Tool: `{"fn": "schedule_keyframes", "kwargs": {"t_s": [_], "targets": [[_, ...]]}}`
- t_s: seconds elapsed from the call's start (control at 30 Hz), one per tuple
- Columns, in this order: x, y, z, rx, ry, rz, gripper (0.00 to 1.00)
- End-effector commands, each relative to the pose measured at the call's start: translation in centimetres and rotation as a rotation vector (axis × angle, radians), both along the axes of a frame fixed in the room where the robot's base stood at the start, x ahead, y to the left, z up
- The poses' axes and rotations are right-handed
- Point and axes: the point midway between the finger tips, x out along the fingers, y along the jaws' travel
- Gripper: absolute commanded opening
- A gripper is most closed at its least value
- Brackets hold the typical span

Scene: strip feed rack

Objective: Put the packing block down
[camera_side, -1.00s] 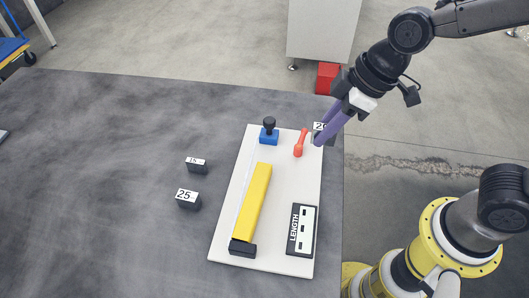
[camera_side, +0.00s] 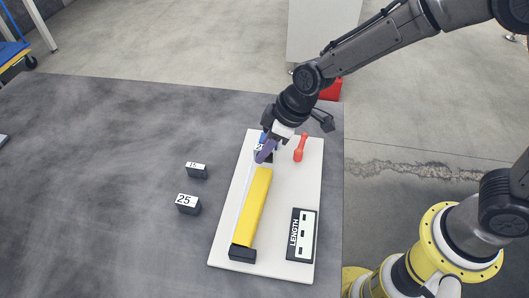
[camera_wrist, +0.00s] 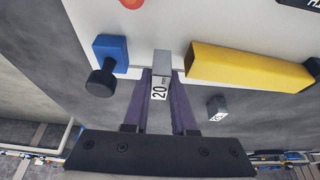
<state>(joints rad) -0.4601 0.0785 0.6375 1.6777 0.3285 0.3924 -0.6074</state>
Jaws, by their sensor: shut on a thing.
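The packing block (camera_wrist: 159,88) is grey with a white label reading 20 mm. My gripper (camera_wrist: 168,95) is shut on it, with a purple finger on each side. In the side view my gripper (camera_side: 264,153) is over the upper left part of the white plate (camera_side: 287,190), at the far end of the yellow bar (camera_side: 252,205). The block lies between the yellow bar (camera_wrist: 245,68) and the blue part with a black knob (camera_wrist: 112,52) in the wrist view. I cannot tell whether it touches the plate. The blue part is mostly hidden in the side view.
A red handle (camera_side: 300,148) stands on the plate to the right of my gripper. A LENGTH panel (camera_side: 302,234) lies at the near right. Blocks marked 15 (camera_side: 197,171) and 25 (camera_side: 188,204) stand on the dark table, left of the plate.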

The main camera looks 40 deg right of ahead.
Motion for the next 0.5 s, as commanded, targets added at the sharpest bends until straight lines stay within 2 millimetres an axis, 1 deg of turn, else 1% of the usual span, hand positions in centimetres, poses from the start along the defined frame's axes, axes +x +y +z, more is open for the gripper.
{"fn": "schedule_keyframes", "kwargs": {"t_s": [0.03, 0.1, 0.5], "targets": [[0.0, 0.0, -0.8, -0.001, 0.002, -0.001, 0.00], [0.0, 0.0, -1.5, 0.000, 0.000, -0.001, 0.00], [0.0, 0.0, -2.0, 0.000, -0.003, -0.001, 0.00]]}}
